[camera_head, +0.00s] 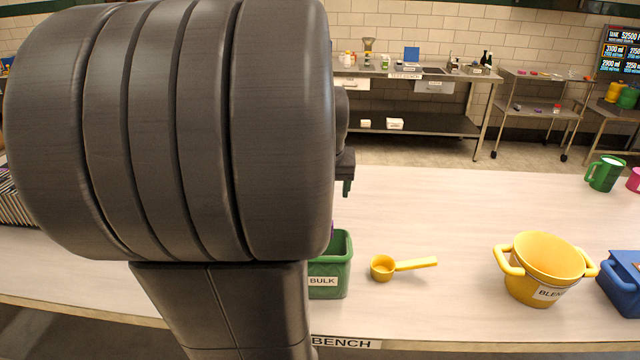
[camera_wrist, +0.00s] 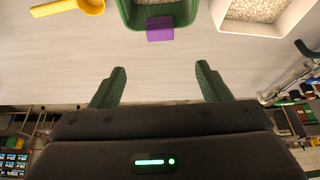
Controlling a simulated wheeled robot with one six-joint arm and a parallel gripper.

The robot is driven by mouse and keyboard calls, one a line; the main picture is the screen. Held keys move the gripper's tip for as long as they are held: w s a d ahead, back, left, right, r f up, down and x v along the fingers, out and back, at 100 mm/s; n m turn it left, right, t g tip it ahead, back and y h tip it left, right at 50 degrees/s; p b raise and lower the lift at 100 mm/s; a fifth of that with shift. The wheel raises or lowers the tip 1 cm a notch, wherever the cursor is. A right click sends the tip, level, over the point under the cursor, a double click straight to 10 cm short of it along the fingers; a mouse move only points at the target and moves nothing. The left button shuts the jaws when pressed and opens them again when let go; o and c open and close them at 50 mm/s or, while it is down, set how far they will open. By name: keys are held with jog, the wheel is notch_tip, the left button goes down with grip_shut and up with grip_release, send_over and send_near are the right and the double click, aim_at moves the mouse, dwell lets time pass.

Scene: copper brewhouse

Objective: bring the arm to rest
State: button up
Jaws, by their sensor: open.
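My gripper (camera_wrist: 160,88) shows in the wrist view with its two green fingers wide apart and nothing between them. In the head view my arm's large dark links fill the left side and hide most of the gripper; only a small green fingertip shows at their right edge. In the wrist view the gripper is above the pale bench top (camera_wrist: 150,66), apart from the things on it. A green bin (camera_head: 330,268) labelled BULK is partly hidden behind my arm. It also shows in the wrist view (camera_wrist: 128,14), holding pale grain, with a purple piece (camera_wrist: 160,28) at its rim.
A yellow scoop (camera_head: 383,268) lies right of the green bin. A yellow two-handled pot (camera_head: 543,262), a blue container (camera_head: 622,284) and a green mug (camera_head: 604,174) stand farther right. A white container of grain (camera_wrist: 264,14) shows in the wrist view. The bench's middle is clear.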

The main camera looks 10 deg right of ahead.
dwell(0.3)
jog(key=x, duration=1.3)
jog(key=shift+w+f, duration=0.15)
jog(key=shift+f, duration=0.15)
jog(key=shift+r+p, duration=0.7)
jog(key=shift+p, duration=0.1)
jog(key=shift+f, duration=0.1)
